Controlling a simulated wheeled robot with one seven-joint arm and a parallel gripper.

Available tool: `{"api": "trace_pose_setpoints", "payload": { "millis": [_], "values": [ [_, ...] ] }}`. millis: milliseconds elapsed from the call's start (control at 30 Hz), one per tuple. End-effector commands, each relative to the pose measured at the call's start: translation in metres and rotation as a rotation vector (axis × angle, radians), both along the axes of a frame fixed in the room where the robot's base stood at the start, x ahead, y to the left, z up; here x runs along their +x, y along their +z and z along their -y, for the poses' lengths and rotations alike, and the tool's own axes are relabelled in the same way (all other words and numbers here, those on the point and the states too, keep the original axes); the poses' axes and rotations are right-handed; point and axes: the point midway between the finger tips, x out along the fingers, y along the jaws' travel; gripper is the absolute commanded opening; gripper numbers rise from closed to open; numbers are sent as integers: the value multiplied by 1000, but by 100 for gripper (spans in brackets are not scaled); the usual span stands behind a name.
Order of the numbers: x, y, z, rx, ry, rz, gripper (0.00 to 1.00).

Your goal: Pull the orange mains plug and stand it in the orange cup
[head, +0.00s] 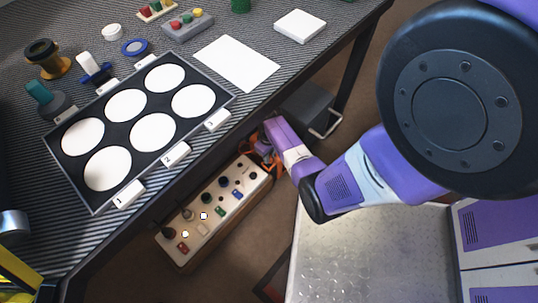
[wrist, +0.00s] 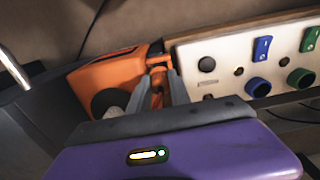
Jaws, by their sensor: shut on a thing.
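My gripper (wrist: 158,88) is shut on a small orange piece, which I take to be the orange mains plug (wrist: 157,76), at the end of a pale socket panel (wrist: 222,62). I cannot tell whether its pins are in a socket. Just left of the fingers is a larger orange body (wrist: 100,72) with a dark round part; it may be the orange cup, but its shape is partly hidden. In the head view my gripper (head: 268,145) is at the panel's far right end, with orange showing around it. No other orange cup is clear.
The panel (head: 228,188) sits below the table edge and carries coloured switches, round sockets and dark plugs. The table (head: 330,45) overhangs nearby, holding a black tray (head: 93,208) of white discs. A dark box (head: 308,105) stands under the table, beyond my gripper.

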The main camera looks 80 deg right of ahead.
Motion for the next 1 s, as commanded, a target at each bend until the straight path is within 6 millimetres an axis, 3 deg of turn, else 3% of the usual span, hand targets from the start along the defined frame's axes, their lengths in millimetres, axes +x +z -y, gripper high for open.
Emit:
{"api": "trace_pose_setpoints", "payload": {
  "millis": [1000],
  "values": [
    [0,-12,0,0,0,0,0]
  ]
}}
